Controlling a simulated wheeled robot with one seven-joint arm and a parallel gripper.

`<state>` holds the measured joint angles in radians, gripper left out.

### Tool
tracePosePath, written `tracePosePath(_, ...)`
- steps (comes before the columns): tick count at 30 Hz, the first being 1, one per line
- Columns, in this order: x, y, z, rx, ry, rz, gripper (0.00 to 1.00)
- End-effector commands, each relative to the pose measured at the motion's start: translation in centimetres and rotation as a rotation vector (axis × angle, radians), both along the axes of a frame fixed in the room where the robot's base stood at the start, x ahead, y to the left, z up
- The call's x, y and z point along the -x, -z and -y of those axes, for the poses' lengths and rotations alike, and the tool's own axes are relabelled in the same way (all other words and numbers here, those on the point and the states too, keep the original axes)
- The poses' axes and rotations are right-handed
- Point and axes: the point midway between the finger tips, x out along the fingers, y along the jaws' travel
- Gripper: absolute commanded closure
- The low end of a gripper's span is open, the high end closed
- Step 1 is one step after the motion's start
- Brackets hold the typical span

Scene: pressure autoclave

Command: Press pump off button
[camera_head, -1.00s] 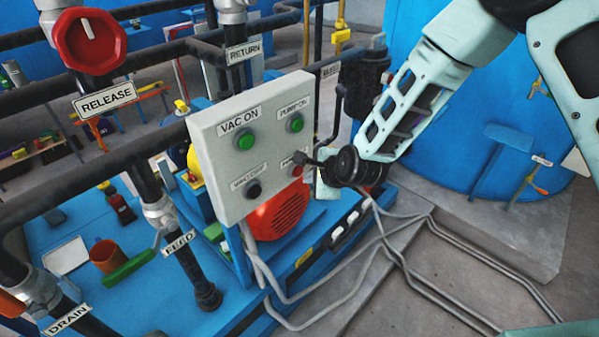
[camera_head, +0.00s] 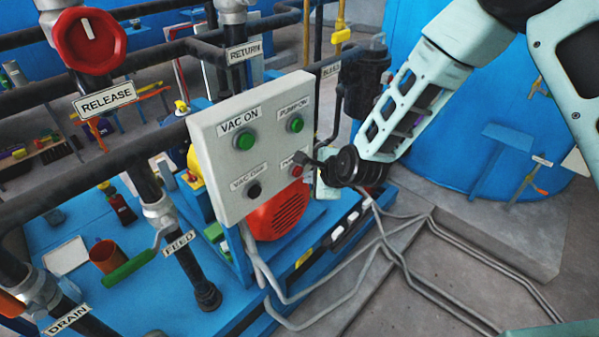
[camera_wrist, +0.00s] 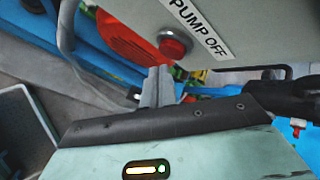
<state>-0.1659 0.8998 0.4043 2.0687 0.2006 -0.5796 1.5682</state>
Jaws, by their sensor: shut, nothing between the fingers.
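The red pump off button (camera_head: 296,171) is at the lower right of the light grey control panel (camera_head: 222,190). In the wrist view the button (camera_wrist: 173,47) sits beside its PUMP OFF label (camera_wrist: 200,27). My gripper (camera_head: 312,160) is at the panel's right side, close to the button, and partly covers the label in the head view. In the wrist view its shut grey fingers (camera_wrist: 158,82) are empty, with their tips just below the button. A small gap seems to show, but I cannot tell the depth for certain.
An orange-red motor (camera_head: 282,215) stands behind the panel. Dark pipes (camera_head: 150,190) cross the left side.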

Motion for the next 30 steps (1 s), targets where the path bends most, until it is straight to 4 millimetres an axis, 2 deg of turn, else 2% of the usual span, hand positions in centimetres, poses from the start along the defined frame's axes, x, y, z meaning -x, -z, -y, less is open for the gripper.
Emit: tracePosePath(30, -0.62, 0.01, -0.61, 0.000, 0.000, 0.000, 1.00)
